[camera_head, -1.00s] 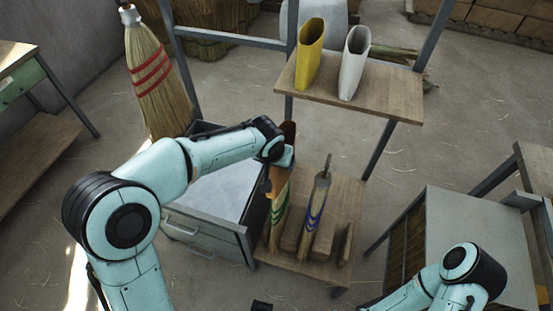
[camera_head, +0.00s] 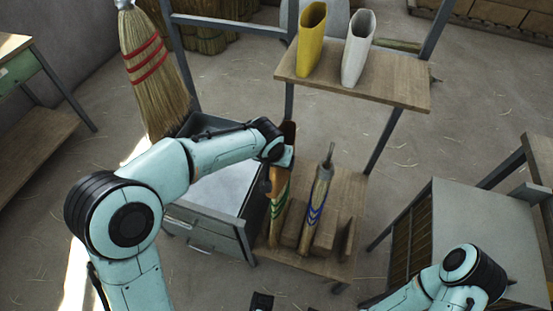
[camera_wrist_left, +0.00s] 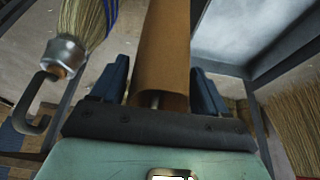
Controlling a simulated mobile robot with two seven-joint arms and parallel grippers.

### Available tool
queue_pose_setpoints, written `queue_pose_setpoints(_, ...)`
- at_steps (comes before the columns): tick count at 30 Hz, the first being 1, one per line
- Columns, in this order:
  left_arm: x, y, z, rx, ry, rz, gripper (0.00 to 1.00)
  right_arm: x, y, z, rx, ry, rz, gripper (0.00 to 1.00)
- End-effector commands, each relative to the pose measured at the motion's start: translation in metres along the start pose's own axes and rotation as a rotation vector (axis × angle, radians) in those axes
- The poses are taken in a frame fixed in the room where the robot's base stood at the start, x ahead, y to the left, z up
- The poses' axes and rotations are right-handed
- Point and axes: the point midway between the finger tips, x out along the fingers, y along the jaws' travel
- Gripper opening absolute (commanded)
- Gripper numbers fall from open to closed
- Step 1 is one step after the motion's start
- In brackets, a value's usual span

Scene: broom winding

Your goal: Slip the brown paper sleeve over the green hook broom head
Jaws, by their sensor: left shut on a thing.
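My left gripper (camera_head: 279,165) is shut on the brown paper sleeve (camera_wrist_left: 164,50), which lies between its blue fingers in the left wrist view. A thin metal rod shows in the sleeve's near opening. In the head view the sleeve (camera_head: 274,181) is mostly hidden by the gripper. The green hook broom head (camera_head: 278,208) stands below it on the low wooden shelf, its green bands visible and its top hidden. I cannot tell how far the sleeve covers it. My right gripper is out of view; part of its arm shows at the lower right.
A blue-banded hook broom (camera_head: 318,197) stands close to the right, its hook (camera_wrist_left: 39,99) near the fingers. A grey drawer cabinet (camera_head: 235,232) adjoins the shelf (camera_head: 347,195). Yellow (camera_head: 310,42) and white (camera_head: 357,50) sleeves stand on the upper shelf (camera_head: 405,92).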

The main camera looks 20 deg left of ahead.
Motion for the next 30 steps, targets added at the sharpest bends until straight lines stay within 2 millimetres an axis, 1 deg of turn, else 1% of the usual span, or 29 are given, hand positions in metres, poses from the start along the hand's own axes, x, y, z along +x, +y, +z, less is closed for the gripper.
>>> queue_pose_setpoints(1,0.004,0.0,0.002,0.0,0.0,0.0,0.46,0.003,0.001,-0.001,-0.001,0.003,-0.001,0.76)
queue_pose_setpoints(9,0.016,0.0,0.007,0.001,0.0,0.0,0.46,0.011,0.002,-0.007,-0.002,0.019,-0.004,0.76)
queue_pose_setpoints(22,0.018,0.0,0.008,0.001,0.0,0.0,0.46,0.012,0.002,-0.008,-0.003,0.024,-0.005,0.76)
queue_pose_setpoints(30,0.031,0.0,0.013,0.001,0.0,0.0,0.46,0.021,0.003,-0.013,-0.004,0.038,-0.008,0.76)
